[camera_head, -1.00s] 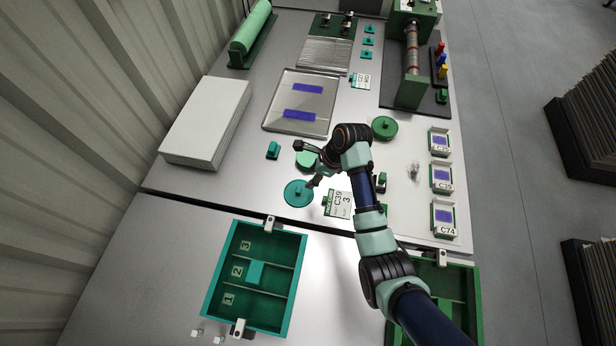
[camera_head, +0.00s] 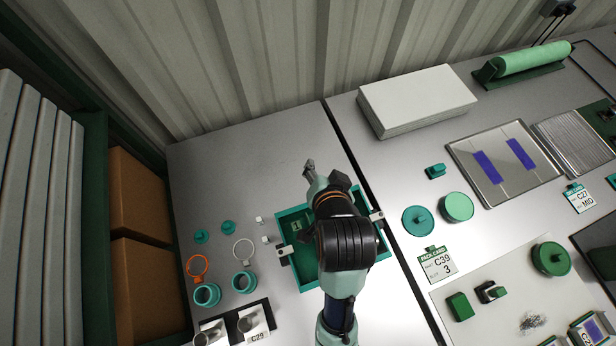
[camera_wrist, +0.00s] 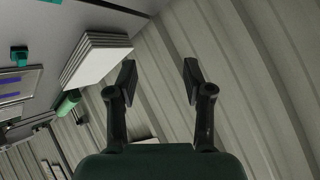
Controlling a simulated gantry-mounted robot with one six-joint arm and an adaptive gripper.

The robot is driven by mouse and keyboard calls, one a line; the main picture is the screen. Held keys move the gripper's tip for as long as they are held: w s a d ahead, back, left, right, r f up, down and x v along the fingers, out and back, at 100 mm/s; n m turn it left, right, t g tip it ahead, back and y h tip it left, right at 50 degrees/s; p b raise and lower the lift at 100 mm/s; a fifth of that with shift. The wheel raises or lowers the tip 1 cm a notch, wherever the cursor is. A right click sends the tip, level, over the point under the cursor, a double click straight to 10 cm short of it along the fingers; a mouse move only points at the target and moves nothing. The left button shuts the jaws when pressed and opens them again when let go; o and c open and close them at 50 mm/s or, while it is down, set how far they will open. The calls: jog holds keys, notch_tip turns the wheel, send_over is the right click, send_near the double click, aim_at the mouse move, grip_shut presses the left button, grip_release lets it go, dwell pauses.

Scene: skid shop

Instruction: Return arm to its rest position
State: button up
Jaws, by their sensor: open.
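My gripper (camera_head: 309,168) is raised above the table at the picture's middle in the head view, over the back of the teal compartment box. In the wrist view my gripper (camera_wrist: 158,80) shows two dark fingers spread apart with nothing between them, facing the corrugated wall (camera_wrist: 230,60). My arm hides most of the teal box (camera_head: 284,232); part of its rim and a clamp at each side show.
A white stack of sheets (camera_head: 415,98) lies at the back, right of the table seam. Teal cups (camera_head: 207,295), an orange ring (camera_head: 197,267) and small lids are at left. A card (camera_head: 438,264) marked C39 and round discs (camera_head: 457,207) lie at right. The back-left table surface is clear.

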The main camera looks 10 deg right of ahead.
jog(key=s+a+r+n+t+y, duration=0.1)
jog(key=s+a+r+n+t, duration=0.25)
jog(key=a+r+n, duration=0.55)
notch_tip(320, 180, up, 28)
jog(key=p, duration=2.9)
jog(key=shift+a+f+m+g+p, duration=0.15)
jog(key=shift+a+m+g+p, duration=0.25)
jog(key=shift+a+g, duration=0.05)
jog(key=shift+o, duration=0.2)
jog(key=shift+w, duration=0.1)
